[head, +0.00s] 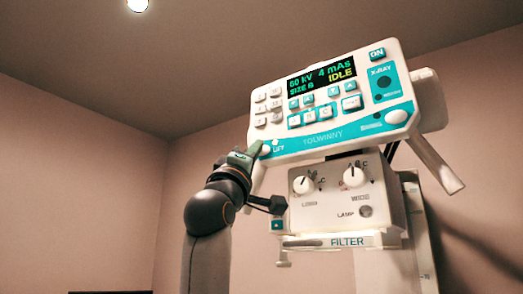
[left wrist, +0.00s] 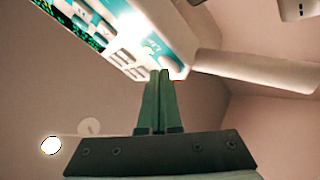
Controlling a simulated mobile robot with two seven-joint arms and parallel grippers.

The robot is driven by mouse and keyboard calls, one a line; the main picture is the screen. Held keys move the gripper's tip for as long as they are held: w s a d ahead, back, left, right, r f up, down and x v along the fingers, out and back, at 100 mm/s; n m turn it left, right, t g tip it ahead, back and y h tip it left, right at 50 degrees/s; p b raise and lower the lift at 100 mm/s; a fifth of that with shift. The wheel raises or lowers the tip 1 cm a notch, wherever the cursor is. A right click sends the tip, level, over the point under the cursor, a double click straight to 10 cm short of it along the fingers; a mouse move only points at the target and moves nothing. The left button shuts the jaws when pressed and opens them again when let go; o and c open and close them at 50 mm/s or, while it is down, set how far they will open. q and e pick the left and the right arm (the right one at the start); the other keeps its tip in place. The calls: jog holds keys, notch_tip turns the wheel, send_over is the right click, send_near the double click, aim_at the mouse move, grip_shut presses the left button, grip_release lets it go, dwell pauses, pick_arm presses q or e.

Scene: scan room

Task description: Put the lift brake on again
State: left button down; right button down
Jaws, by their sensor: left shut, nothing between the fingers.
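The white and teal control panel (head: 330,140) hangs high in the head view and reads "60 kV 4 mAs", "SIZE 8" and "IDLE". The LIFT label (head: 279,148) and a pale round button (head: 266,149) are at its lower left corner. My left gripper (head: 256,149) is shut and empty, its green fingertips close beside that corner. In the left wrist view, the shut fingers (left wrist: 160,76) point up at the panel's edge (left wrist: 110,40), close to the LIFT corner. I cannot tell whether they touch the button. My right gripper is out of view.
Below the panel is a white box with two knobs (head: 345,195) and a LAMP button, with a FILTER strip (head: 345,242) under it. A slanting white handle (head: 438,165) is on the panel's right. Open room lies left of my arm.

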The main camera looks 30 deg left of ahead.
pick_arm(q)
jog(key=shift+s, duration=0.1)
dwell(0.7)
jog(key=shift+s, duration=0.35)
jog(key=shift+s+b, duration=0.1)
jog(key=shift+b, duration=0.25)
jog(key=shift+s+a+b, duration=0.15)
jog(key=shift+s+b, duration=0.5)
jog(key=shift+s, duration=0.8)
jog(key=shift+s+a+b, duration=0.1)
jog(key=shift+s+b, duration=0.5)
jog(key=shift+s, duration=0.85)
